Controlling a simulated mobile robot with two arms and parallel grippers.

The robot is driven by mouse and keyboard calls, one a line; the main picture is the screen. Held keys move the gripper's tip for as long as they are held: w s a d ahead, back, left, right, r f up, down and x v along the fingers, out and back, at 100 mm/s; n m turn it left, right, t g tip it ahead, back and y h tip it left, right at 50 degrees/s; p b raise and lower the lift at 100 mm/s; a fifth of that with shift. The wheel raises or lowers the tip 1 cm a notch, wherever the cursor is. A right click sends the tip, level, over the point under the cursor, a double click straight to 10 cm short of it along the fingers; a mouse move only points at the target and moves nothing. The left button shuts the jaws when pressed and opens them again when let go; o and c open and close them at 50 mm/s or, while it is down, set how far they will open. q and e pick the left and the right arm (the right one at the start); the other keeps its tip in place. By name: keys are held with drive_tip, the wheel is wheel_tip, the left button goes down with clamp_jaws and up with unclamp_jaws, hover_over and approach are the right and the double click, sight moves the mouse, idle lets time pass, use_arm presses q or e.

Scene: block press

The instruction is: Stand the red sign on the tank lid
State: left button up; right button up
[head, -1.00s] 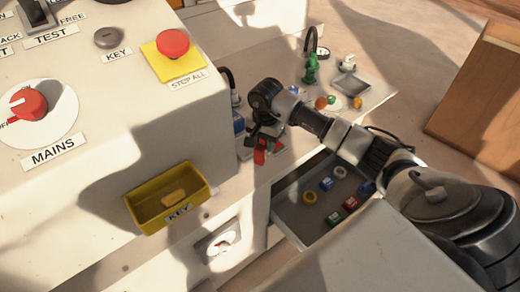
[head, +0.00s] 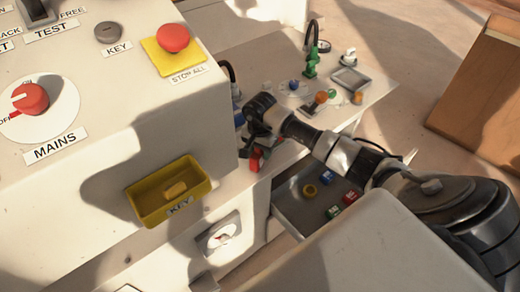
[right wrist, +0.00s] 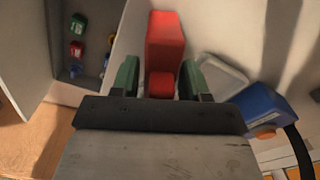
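The red sign (head: 255,161) is low at the counter's front edge beside the grey cabinet. In the right wrist view it is a red block (right wrist: 165,40) with a smaller red part (right wrist: 160,84) nearer me. My right gripper (right wrist: 160,72) has its green fingers on either side of this red part, with a narrow gap showing at the left finger. In the head view this gripper (head: 257,146) is dark and partly hides the sign. A blue body (right wrist: 264,110) and a pale flat piece (right wrist: 222,76) lie to the right; I cannot tell whether either belongs to the tank. My left gripper is out of view.
An open drawer (head: 290,208) with several small coloured pieces is below my right arm. A yellow key tray (head: 145,205) juts from the cabinet (head: 110,130). A green tap (head: 312,65), a grey tray (head: 351,79) and knobs occupy the far counter.

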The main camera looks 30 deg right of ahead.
drive_tip(key=shift+o, duration=0.9)
drive_tip(key=shift+r, duration=0.25)
wheel_tip(320, 180, up, 12)
drive_tip(key=shift+f+b, duration=0.1)
drive_tip(key=shift+b, duration=0.25)
